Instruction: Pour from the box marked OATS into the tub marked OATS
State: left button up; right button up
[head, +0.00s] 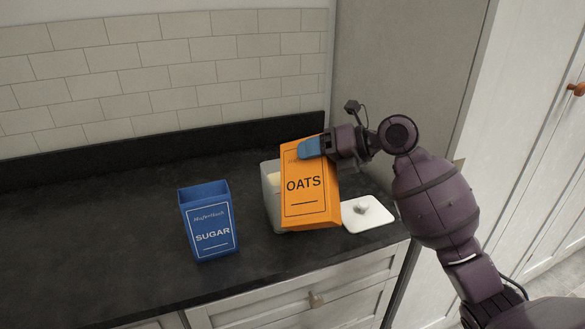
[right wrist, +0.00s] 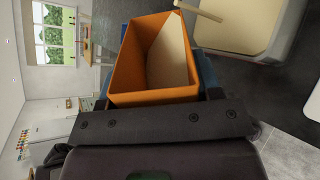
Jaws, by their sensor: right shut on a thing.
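The orange box marked OATS (head: 304,184) is held in front of the tub, leaning slightly. My right gripper (head: 311,148) is shut on its upper part. In the right wrist view, the box (right wrist: 154,97) is open at the top, with pale contents (right wrist: 168,55) lying slanted inside. A whitish tub (head: 270,204) stands on the counter, partly hidden behind the box, with something pale inside; any marking on it is hidden. I cannot tell whether the box touches the tub. My left gripper is out of view.
A blue box marked SUGAR (head: 208,222) stands open on the dark counter (head: 110,250), left of the tub. A white lid with a knob (head: 372,216) lies to the right, near a tall cabinet side (head: 405,80). The counter's left part is clear.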

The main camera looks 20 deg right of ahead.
jog(key=shift+w+d+f+m+g+p, duration=0.1)
jog(key=shift+w+f+m+g+p, duration=0.3)
jog(key=shift+p, duration=1)
dwell(1.9)
jog(key=shift+r+m+g+p, duration=0.25)
jog(key=shift+m+g+p, duration=0.05)
jog(key=shift+p, duration=0.3)
dwell(0.9)
